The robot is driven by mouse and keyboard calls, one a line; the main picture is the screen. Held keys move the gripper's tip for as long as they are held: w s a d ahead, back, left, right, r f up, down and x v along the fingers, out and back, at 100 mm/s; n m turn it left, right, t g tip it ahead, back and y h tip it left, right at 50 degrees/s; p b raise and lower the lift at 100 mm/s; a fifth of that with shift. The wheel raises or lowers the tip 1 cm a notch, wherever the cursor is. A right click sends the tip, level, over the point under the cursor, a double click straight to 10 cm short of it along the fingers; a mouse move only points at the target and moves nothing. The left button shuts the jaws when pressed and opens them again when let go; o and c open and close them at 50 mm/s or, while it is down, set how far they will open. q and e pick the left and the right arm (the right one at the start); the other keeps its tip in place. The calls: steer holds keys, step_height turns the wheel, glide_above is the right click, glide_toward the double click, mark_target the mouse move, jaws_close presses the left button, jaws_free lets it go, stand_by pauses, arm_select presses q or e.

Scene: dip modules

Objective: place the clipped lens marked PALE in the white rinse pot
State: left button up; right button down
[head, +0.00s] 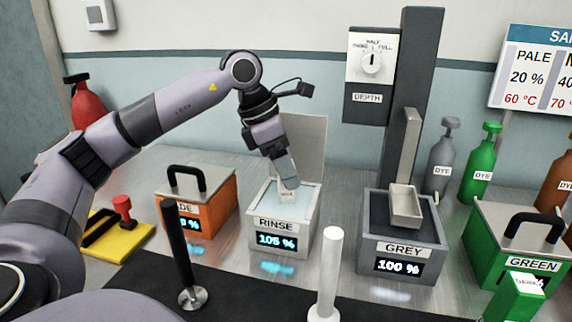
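The white rinse pot (258,243), marked RINSE with a 105 % display, stands on the counter with its lid raised behind it. It holds pale liquid. My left gripper (287,182) points down over the pot's opening and looks shut on a small white labelled clip (288,196). The clip is at or just above the liquid; its lettering is too small to read for sure. The lens below it cannot be made out. My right gripper is out of view.
The orange pot (215,205) with a closed lid stands left of the rinse pot. The open GREY pot (400,249) and the closed green pot (497,240) stand right. A black post (178,245) and a white post (331,265) rise in front.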

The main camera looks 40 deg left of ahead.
arm_select(q)
steer(key=shift+r, duration=0.1)
steer(key=shift+r, duration=0.3)
steer(key=p+v, duration=0.1)
steer(key=v, duration=1)
steer(key=shift+r+p, duration=0.35)
steer(key=shift+p, duration=0.05)
steer(key=shift+s+a, duration=0.1)
steer(key=shift+a, duration=0.05)
